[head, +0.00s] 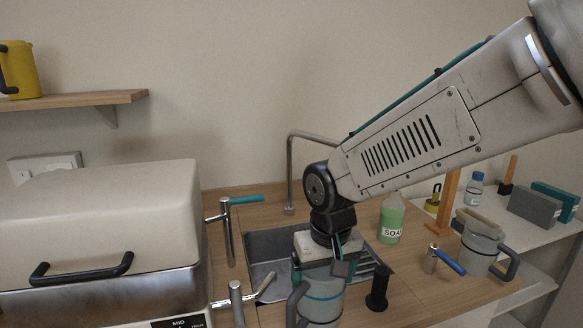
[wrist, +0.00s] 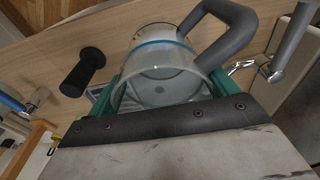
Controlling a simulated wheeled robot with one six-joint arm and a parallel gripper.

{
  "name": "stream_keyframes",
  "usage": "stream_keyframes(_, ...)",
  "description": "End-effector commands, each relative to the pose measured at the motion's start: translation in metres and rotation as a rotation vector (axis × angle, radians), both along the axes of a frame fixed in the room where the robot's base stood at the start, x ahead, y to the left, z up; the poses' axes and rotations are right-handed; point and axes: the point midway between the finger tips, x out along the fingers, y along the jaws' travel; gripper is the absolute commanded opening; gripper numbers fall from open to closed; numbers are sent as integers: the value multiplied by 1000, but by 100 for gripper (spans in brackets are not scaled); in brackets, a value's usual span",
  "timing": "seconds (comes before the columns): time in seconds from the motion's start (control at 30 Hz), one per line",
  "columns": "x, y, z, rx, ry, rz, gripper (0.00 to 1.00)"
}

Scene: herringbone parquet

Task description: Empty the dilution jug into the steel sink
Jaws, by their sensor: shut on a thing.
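A translucent grey jug (head: 322,300) with a teal band and a thick grey handle is at the bottom centre of the head view. My gripper (head: 338,268) is shut on it near the rim. In the wrist view the jug (wrist: 165,85) sits between the teal fingers, its open mouth toward the camera and its handle to the upper right. The jug looks roughly upright; I cannot tell how much is inside. The steel sink (head: 262,247) lies behind the jug and gripper, set in the wooden counter, partly hidden by my wrist.
A curved tap (head: 291,170) stands behind the sink. A green soap bottle (head: 391,220), a black upright handle (head: 378,288), a blue-handled lever (head: 448,262) and another grey jug (head: 480,248) are to the right. A large lidded appliance (head: 100,225) fills the left, with metal levers (head: 228,235) beside it.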

Motion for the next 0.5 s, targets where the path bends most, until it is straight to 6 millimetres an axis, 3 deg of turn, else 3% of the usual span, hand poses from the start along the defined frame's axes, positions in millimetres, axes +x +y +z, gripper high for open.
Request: stream_keyframes(0.5,0,0,40,0,-1,0,57)
